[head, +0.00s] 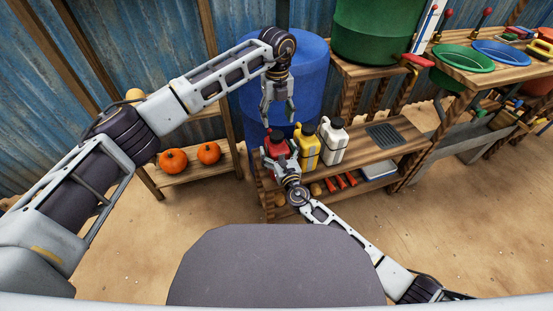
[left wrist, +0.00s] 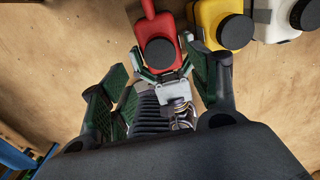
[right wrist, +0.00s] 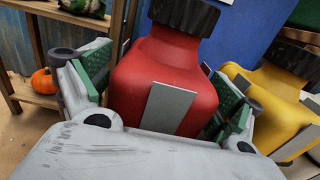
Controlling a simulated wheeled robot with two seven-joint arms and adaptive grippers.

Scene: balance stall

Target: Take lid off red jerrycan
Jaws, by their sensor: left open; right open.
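The red jerrycan (head: 271,149) stands upright at the left end of the wooden shelf, with its black lid (head: 277,134) on top. The lid shows in the left wrist view (left wrist: 160,53) and at the top of the right wrist view (right wrist: 185,14). My left gripper (head: 277,121) is open, pointing down above the lid, apart from it and empty. My right gripper (head: 281,161) is open at the near side of the red jerrycan. In the right wrist view its fingers (right wrist: 160,88) stand on both sides of the red body; I cannot tell whether the pads touch it.
A yellow jerrycan (head: 307,148) and a white one (head: 334,142) stand close at the right. A blue barrel (head: 312,80) is behind. A green barrel (head: 370,30) stands higher at the right. Pumpkins (head: 173,161) lie on a left shelf. The dirt floor in front is clear.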

